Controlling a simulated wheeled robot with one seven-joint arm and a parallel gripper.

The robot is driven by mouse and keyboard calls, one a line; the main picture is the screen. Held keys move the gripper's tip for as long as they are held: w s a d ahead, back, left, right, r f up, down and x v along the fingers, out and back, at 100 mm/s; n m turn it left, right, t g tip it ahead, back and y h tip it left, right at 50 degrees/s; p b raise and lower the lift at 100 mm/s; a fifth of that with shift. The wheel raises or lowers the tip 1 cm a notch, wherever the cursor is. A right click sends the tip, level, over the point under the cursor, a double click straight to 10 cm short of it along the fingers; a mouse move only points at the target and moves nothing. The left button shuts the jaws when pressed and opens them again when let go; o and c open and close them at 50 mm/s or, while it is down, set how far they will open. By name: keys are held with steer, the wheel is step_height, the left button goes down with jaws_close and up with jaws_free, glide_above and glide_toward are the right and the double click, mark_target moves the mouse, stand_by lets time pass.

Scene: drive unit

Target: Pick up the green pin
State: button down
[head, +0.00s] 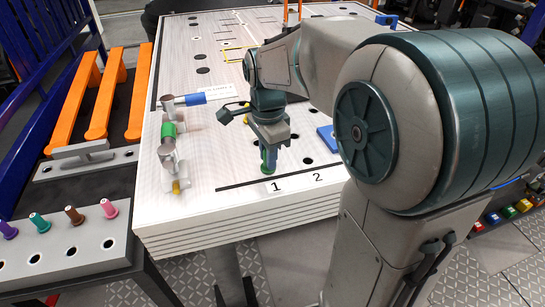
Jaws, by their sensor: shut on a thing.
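My gripper (268,150) points down over the front part of the white table (215,205), just behind the printed number 1. It is shut on the green pin (267,168), whose lower end shows below the fingers. The pin looks upright and close to the table top. I cannot tell whether it touches the table or sits in a hole there. The fingers hide its upper part.
A grey block (75,252) at the left holds purple, teal, brown and pink pins. Orange bars (105,95) stand behind it. Pipe fittings with blue and green sleeves (168,131) lie on the table's left side. A blue block (328,137) lies right of my gripper.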

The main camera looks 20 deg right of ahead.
steer(key=shift+r, duration=0.7)
step_height(320, 180, up, 3)
steer(key=shift+f, duration=0.15)
steer(key=s+d+r, duration=0.5)
steer(key=d+r, duration=0.2)
steer(key=d, duration=0.3)
steer(key=shift+s+d+b, duration=0.15)
steer(key=shift+s+b, duration=0.15)
steer(key=shift+b, duration=0.05)
steer(key=shift+f, duration=0.1)
